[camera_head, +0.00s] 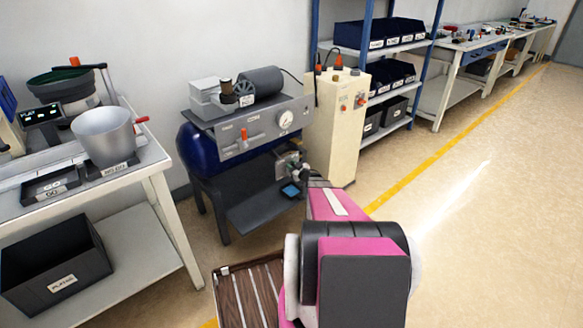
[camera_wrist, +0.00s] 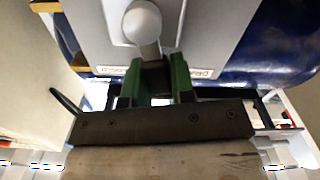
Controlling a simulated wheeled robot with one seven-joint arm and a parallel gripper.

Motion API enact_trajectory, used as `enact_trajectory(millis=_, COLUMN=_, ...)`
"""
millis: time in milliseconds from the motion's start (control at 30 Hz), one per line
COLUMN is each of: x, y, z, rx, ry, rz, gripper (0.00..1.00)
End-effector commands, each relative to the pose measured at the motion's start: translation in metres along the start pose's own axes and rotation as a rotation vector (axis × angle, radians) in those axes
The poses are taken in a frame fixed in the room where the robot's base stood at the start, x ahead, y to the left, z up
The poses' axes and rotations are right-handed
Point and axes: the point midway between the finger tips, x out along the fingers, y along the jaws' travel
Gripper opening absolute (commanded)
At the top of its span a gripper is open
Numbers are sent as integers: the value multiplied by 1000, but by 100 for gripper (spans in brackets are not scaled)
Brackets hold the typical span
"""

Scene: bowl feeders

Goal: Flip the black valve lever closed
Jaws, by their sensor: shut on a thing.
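The grey front panel (camera_head: 255,130) of the compressor carries a round gauge and a red-orange handle. My gripper (camera_head: 292,168) is at the right end of this panel, small and partly hidden by my own arm. In the wrist view my gripper's two green fingers (camera_wrist: 154,82) are shut on a dark piece, the black valve lever (camera_wrist: 152,76), mostly hidden between them. A pale round knob (camera_wrist: 142,22) on a short stem stands just beyond the fingertips. The lever's exact angle cannot be told.
The blue tank (camera_head: 200,155) lies below the panel; it also shows in the wrist view (camera_wrist: 290,45). A cream cabinet (camera_head: 338,125) stands close on the right. A workbench (camera_head: 160,170) is at left. Open floor (camera_head: 480,200) lies to the right.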

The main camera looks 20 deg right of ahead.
Motion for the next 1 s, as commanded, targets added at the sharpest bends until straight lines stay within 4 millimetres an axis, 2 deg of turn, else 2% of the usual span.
enact_trajectory(millis=333, x=0, y=12, z=2, rx=230, ry=0, rz=0, gripper=0)
enact_trajectory(millis=700, x=0, y=13, z=2, rx=257, ry=-1, rz=0, gripper=0)
enact_trajectory(millis=733, x=0, y=14, z=2, rx=257, ry=-1, rz=1, gripper=30)
enact_trajectory(millis=800, x=0, y=14, z=2, rx=257, ry=0, rz=0, gripper=49)
enact_trajectory(millis=1000, x=0, y=13, z=2, rx=255, ry=0, rz=0, gripper=49)
